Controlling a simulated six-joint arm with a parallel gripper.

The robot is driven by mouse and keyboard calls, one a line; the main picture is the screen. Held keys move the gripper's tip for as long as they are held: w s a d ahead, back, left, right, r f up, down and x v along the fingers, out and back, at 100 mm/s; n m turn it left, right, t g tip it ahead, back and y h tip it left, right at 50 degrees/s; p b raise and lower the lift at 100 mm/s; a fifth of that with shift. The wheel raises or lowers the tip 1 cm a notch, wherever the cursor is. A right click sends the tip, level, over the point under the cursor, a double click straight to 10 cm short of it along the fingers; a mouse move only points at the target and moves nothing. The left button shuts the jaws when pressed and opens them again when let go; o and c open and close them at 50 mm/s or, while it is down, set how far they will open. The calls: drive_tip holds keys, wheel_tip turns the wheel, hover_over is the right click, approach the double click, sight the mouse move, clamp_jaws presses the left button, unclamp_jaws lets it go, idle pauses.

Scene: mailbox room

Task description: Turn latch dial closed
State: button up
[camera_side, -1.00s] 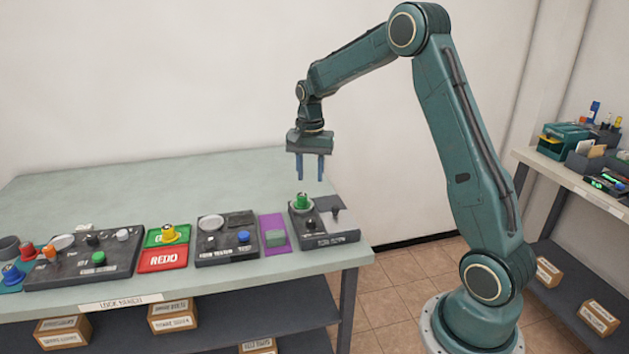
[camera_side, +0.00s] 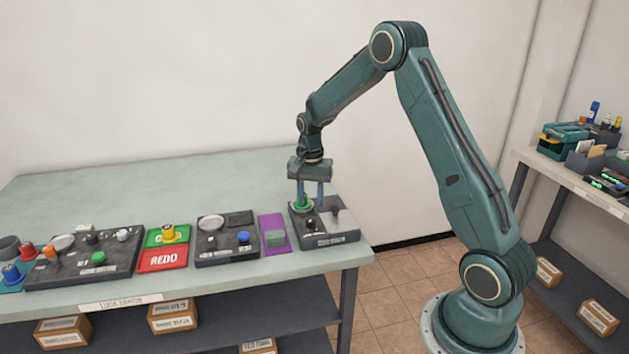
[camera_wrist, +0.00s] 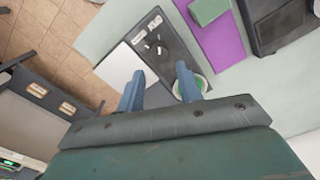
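The green dial (camera_side: 303,209) sits on the dark panel (camera_side: 345,238) at the right end of the bench; I take it for the latch dial. My gripper (camera_side: 310,199) is low over this panel with its fingers apart. In the side view its left finger overlaps the dial and its right finger is beyond the dial's right side. In the wrist view, one finger partly hides the dial's green rim (camera_wrist: 204,88), and the other finger is over the panel's pale area. I cannot tell whether either finger touches the dial. The dial's pointer direction is hidden.
A small black knob (camera_side: 310,224) stands close in front of the dial. A purple mat (camera_side: 270,220) with a green block (camera_side: 275,238) lies to the left, then another dark panel (camera_side: 225,253). The back of the bench (camera_side: 150,195) is clear.

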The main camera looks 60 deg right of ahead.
sight(311, 219)
drive_tip(key=shift+f, duration=3.3)
drive_tip(key=shift+c, duration=0.5)
drive_tip(key=c, duration=0.6)
